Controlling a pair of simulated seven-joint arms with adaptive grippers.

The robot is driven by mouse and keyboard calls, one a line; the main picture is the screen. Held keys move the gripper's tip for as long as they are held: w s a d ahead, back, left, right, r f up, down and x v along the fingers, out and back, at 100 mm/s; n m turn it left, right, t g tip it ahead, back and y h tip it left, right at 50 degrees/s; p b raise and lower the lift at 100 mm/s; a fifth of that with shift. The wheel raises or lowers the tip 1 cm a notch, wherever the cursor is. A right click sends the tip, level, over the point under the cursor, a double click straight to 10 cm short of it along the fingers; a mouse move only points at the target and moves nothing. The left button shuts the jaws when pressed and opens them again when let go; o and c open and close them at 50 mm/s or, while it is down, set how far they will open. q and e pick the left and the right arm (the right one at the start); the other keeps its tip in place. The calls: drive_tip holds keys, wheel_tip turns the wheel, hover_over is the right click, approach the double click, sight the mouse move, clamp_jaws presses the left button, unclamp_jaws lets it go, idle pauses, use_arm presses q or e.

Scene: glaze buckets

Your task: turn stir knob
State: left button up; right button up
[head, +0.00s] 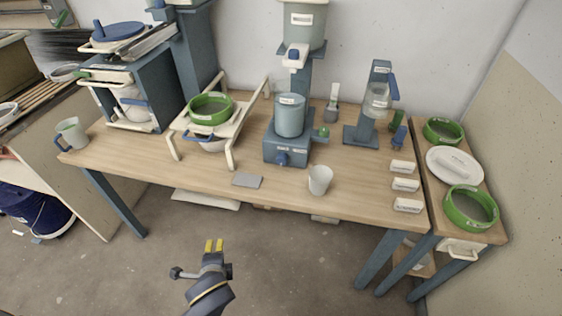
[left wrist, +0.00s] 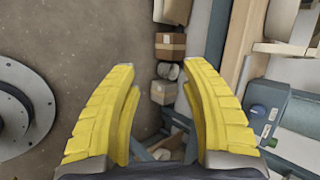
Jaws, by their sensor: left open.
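The stir knob (head: 282,159) is a small dark blue knob on the front of a blue-grey stirrer base (head: 300,150). A blue-grey bucket (head: 290,116) stands on that base. The knob also shows at the right in the left wrist view (left wrist: 258,109), beside a white label. My left gripper (head: 213,245) has yellow fingers and is in front of the table, over the floor, well apart from the knob. In the left wrist view its fingers (left wrist: 163,110) are spread with nothing between them. My right gripper is not seen.
A white cup (head: 320,180) stands right of the base near the table's front edge. A grey tile (head: 247,180) lies to the left. A white rack (head: 233,130) holds a green-rimmed sieve (head: 210,108). Label blocks (head: 405,185) stand at the right.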

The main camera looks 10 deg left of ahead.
use_arm(q)
drive_tip(key=w+d+r+m+t, duration=0.2)
drive_tip(key=w+d+r+m, duration=0.25)
drive_tip(key=w+m, duration=0.2)
drive_tip(key=m+t+h, duration=0.1)
drive_tip(key=m+t, duration=0.3)
drive_tip(key=m, duration=1.8)
approach(281, 162)
drive_tip(key=x, duration=1)
drive_tip(key=shift+w, duration=0.35)
drive_tip(key=shift+c, duration=0.5)
drive_tip(key=c, duration=0.9)
